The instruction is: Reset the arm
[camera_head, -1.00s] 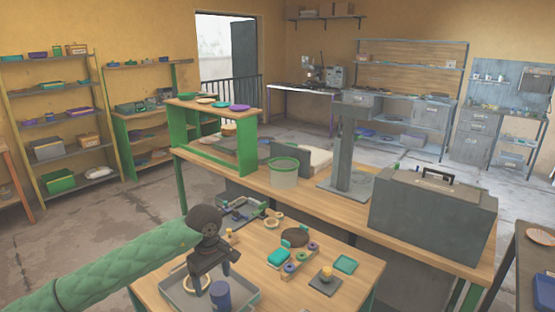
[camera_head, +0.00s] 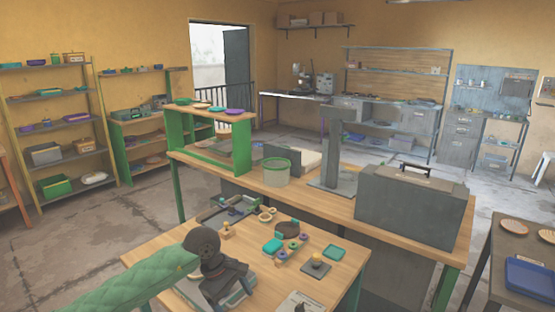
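My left arm comes in from the lower left in a green quilted sleeve, and my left gripper (camera_head: 222,285) is over the near left part of the front wooden table (camera_head: 160,247). Its fingers point down toward a grey tray that is mostly hidden behind it. I cannot tell whether its fingers are apart or closed. My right gripper is not in view.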

